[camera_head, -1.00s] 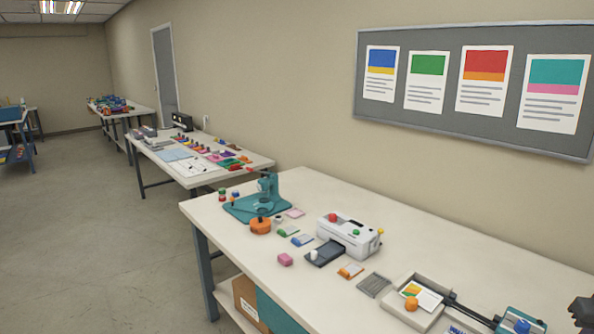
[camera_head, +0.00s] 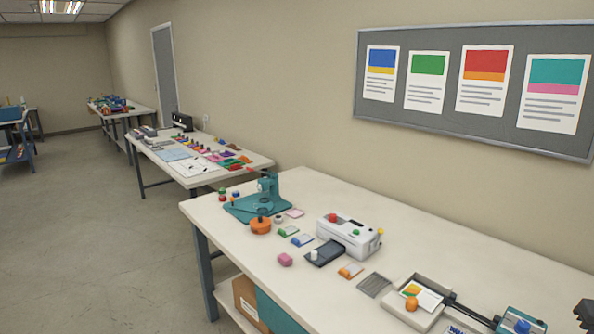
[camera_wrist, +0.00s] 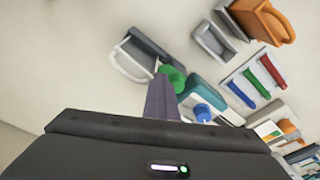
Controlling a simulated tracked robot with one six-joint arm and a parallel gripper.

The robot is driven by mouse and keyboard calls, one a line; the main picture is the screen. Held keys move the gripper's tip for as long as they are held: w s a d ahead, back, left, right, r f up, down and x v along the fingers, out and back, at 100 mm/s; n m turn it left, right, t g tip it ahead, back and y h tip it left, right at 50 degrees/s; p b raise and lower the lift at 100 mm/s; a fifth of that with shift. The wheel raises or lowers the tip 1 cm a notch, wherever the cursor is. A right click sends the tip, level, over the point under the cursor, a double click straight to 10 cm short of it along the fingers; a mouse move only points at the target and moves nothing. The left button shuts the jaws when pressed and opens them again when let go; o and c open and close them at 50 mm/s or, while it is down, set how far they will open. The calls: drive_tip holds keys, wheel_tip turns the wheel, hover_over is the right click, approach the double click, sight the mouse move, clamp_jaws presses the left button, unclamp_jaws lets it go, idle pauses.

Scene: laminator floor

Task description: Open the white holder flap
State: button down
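In the wrist view, a pale, white-rimmed holder (camera_wrist: 126,66) with a dark panel stands at the upper middle. A round green knob (camera_wrist: 172,78) is beside its lower right end. I cannot tell which part is the flap, or whether the knob belongs to it. My gripper (camera_wrist: 162,92) shows as a narrow grey-purple bar rising from the dark wrist body, its tip at the green knob. The finger gap is not visible, so I cannot tell if it grips the knob. In the head view, only a dark piece of my arm shows at the right edge.
Right of the knob are a teal-and-white device with a blue knob (camera_wrist: 202,112), a rack of coloured handles (camera_wrist: 256,82), a grey tray (camera_wrist: 212,40) and an orange block (camera_wrist: 264,18). The wrist view's left side is bare. A white laminator (camera_head: 348,236) stands on the bench.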

drive_tip(key=shift+s+d+r, duration=0.15)
drive_tip(key=shift+d+r, duration=0.05)
drive_tip(key=shift+s+d+r, duration=0.1)
drive_tip(key=shift+d+r, duration=0.1)
drive_tip(key=shift+r, duration=0.25)
drive_tip(key=shift+s+d+r, duration=0.1)
drive_tip(key=shift+d+r, duration=0.1)
drive_tip(key=shift+r, duration=0.2)
drive_tip(key=shift+s+d+r, duration=0.1)
drive_tip(key=shift+r, duration=0.25)
drive_tip(key=shift+s, duration=0.2)
drive_tip(key=shift+s+d+r, duration=0.85)
drive_tip(key=shift+s, duration=0.25)
idle(1.0)
drive_tip(key=shift+s+d+f, duration=0.2)
drive_tip(key=shift+s+d, duration=1.5)
drive_tip(key=shift+s, duration=0.2)
idle(0.7)
